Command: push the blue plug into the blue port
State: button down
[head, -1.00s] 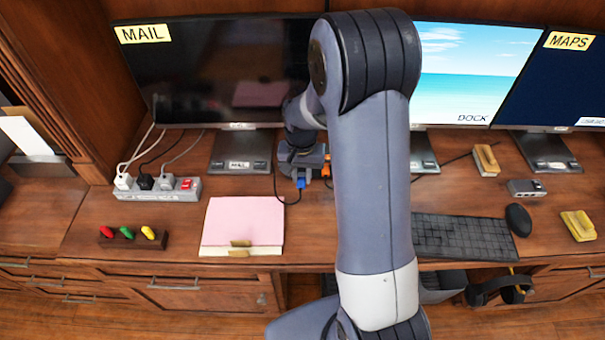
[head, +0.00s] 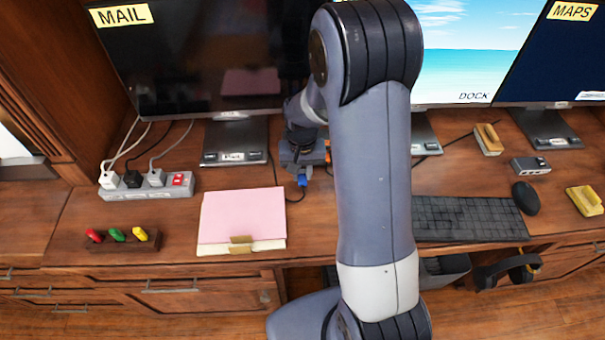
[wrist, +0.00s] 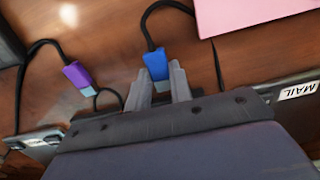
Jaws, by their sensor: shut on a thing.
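The blue plug (wrist: 155,62) is between the fingertips of my gripper (wrist: 158,80) in the wrist view, and its dark cable curls away upward. In the head view the blue plug (head: 302,181) shows just below my gripper (head: 302,168), over the desk between the pink paper and my arm. My gripper is shut on the plug. I cannot make out a blue port in either view; my arm hides part of the desk.
A purple plug (wrist: 77,76) is beside my gripper. A grey power strip (head: 145,187), pink paper (head: 240,214), keyboard (head: 465,218), mouse (head: 525,197) and small grey box (head: 530,165) are on the desk. Monitors (head: 200,70) stand behind.

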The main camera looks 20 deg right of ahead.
jog(key=shift+w+d, duration=0.25)
jog(key=shift+w, duration=0.9)
jog(key=shift+w+d, duration=0.2)
jog(key=shift+w, duration=0.95)
jog(key=shift+w+d, duration=0.15)
jog(key=shift+w, duration=0.6)
jog(key=shift+w+d, duration=0.15)
jog(key=shift+w, duration=0.55)
jog(key=c, duration=1.2)
grip_release()
jog(key=shift+w+r, duration=0.1)
notch_tip(320, 180, up, 11)
jog(key=shift+a+f, duration=0.1)
jog(key=shift+f, duration=0.1)
jog(key=shift+f, duration=0.1)
